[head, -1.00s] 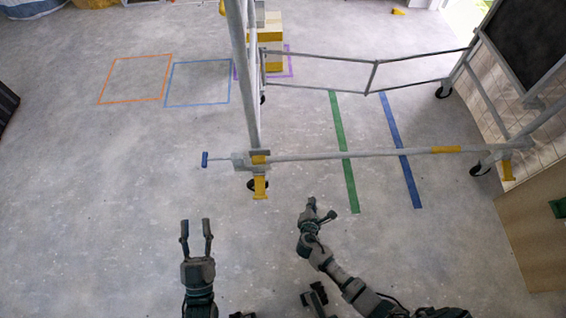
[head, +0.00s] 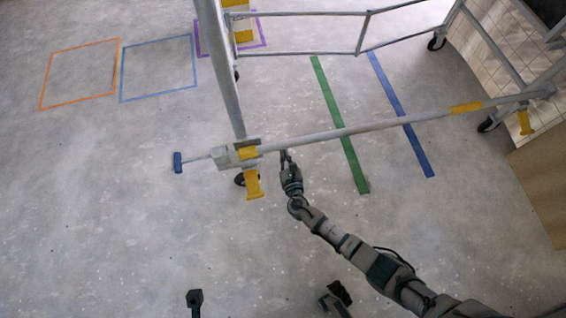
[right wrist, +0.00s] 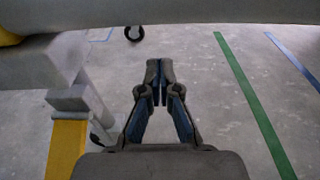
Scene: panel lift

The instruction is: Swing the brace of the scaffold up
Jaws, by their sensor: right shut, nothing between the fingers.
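The scaffold's brace looks to be the long grey bar (head: 380,124) running from the near post (head: 222,75) to the right-hand frame, with a yellow band (head: 467,107). A blue-ended handle (head: 178,162) sticks out left of the bracket (head: 226,157), and a yellow piece (head: 253,184) hangs below it. My right gripper (head: 285,154) is shut and empty, its tips close by the bar's left end; touching is unclear. In the right wrist view its fingers (right wrist: 159,75) are together, with the bar (right wrist: 170,12) across the top. A dark tip (head: 195,298), probably my left gripper, shows at the bottom edge.
Scaffold wheels (head: 487,125) stand on the floor. Green tape (head: 340,125) and blue tape (head: 400,115) run beneath the bar. Orange (head: 78,74) and blue (head: 158,68) taped squares lie at upper left. A wooden board (head: 540,185) stands right. The left floor is clear.

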